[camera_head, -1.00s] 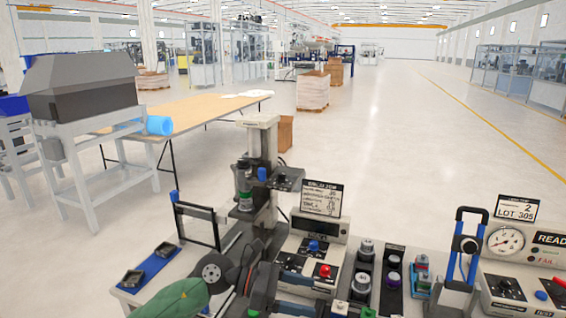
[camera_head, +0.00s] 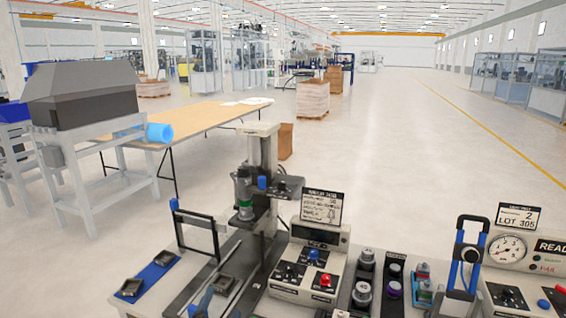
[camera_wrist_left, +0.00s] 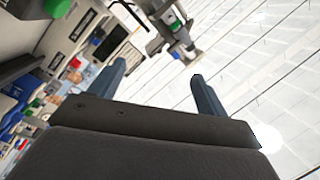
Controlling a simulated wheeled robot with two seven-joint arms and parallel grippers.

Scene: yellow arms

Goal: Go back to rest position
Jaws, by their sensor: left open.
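My left gripper (camera_wrist_left: 160,86) shows in the left wrist view with its two blue-grey fingers wide apart and nothing between them. In the head view only blue finger parts (camera_head: 202,302) show at the bottom edge, left of centre, by the front of the workbench. The rest of my left arm is out of the head view. My right gripper is not in view.
A press stand (camera_head: 262,165) rises from the bench. A control box (camera_head: 310,272), dark trays with knobs and a gauge unit (camera_head: 508,250) fill its right side. A blue strip (camera_head: 148,276) holds two small dark parts. Another dark part (camera_head: 221,284) lies nearby.

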